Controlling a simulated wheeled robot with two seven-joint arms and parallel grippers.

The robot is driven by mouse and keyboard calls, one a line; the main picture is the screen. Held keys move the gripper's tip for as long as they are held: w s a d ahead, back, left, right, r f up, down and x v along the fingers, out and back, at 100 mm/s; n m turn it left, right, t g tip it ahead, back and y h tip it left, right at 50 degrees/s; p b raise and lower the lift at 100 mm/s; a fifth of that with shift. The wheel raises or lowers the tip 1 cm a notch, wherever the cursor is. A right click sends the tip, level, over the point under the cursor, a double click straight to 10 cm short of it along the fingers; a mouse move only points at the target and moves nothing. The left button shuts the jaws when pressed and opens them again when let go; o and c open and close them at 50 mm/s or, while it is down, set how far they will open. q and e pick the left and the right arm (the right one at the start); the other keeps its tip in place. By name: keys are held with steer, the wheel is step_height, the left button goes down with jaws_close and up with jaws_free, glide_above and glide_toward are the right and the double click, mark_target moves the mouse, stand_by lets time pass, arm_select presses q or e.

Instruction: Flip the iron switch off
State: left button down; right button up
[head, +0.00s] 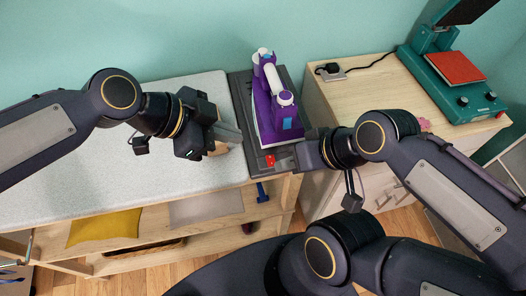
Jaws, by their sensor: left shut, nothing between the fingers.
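A purple and white iron (266,95) sits on a dark grey stand (241,100) at the right end of the ironing surface. A small red switch (269,160) shows at the stand's front end. My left gripper (230,134) is shut and empty above the pale surface, just left of the stand and apart from the switch. My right gripper (298,157) is by the stand's front right corner, to the right of the switch. Its fingers are not clear enough to tell whether they are open.
The pale ironing surface (60,178) is mostly clear. Below it, a shelf holds yellow fabric (104,226) and grey fabric (206,207). At right, a wooden cabinet (352,97) bears a teal heat press (455,85) and a black plug in a socket (331,71).

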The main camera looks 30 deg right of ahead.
arm_select(q)
glide_above(271, 160)
steer(key=a, duration=0.2)
steer(key=f, duration=0.7)
steer(key=shift+d, duration=0.25)
steer(key=f, duration=0.2)
steer(key=shift+w+f, duration=0.25)
steer(key=shift+f, duration=0.05)
steer(key=shift+w+f, duration=0.1)
steer(key=shift+f, duration=0.6)
steer(key=shift+f, duration=0.1)
